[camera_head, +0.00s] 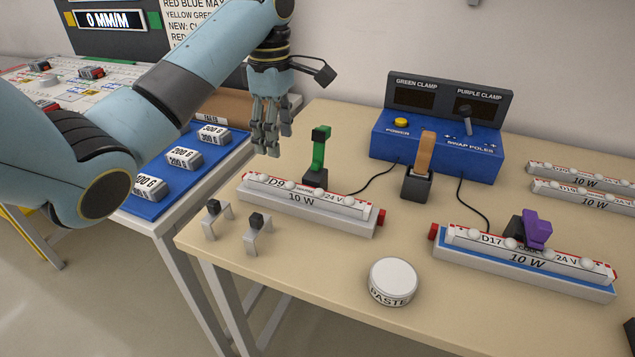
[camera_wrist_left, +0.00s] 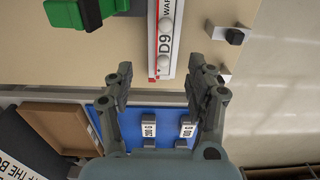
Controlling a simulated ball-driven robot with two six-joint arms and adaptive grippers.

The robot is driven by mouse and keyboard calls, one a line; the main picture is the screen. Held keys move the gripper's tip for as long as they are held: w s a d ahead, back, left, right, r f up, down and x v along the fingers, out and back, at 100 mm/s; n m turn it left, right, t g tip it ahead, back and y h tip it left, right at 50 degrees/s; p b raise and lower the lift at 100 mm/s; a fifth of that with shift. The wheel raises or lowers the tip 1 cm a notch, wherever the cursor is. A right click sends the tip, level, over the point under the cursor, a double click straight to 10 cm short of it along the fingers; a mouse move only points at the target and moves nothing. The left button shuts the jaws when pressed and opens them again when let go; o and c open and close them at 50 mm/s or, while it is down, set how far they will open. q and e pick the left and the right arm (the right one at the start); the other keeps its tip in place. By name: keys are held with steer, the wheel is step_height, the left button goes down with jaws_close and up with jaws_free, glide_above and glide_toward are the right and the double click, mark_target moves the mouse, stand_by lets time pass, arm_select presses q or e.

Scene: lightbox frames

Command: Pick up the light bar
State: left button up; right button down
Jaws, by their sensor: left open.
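Several light bars with white bulbs are on the beige table. The D9 light bar (camera_head: 285,186) lies on a grey 10 W base at the table's left, with the upright green clamp (camera_head: 319,155) at its back edge. The D17 light bar (camera_head: 520,252) lies on a blue-edged base at the right, with the purple clamp (camera_head: 537,232) over its middle. My left gripper (camera_head: 267,145) is open and empty, above the table's back left edge. In the left wrist view, the D9 bar (camera_wrist_left: 166,45) is ahead of the open fingers (camera_wrist_left: 160,80), apart from them. My right gripper is out of view.
Two more 10 W bars (camera_head: 585,182) lie at the back right. A blue control box (camera_head: 437,140) stands behind an orange lever (camera_head: 425,152). A PASTE tin (camera_head: 393,281) and two small clips (camera_head: 258,232) are in front.

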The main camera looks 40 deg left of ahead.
arm_select(q)
steer(key=b, duration=0.1)
glide_above(276, 178)
steer(key=f, duration=0.5)
steer(key=shift+w+d, duration=0.1)
steer(key=shift+d, duration=0.2)
steer(key=f, duration=0.5)
steer(key=shift+a+f, duration=0.25)
steer(key=shift+a, duration=0.05)
steer(key=shift+s, duration=0.2)
steer(key=c, duration=0.4)
jaws_close()
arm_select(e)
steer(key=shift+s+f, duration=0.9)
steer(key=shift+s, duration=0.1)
arm_select(q)
steer(key=shift+r, duration=0.1)
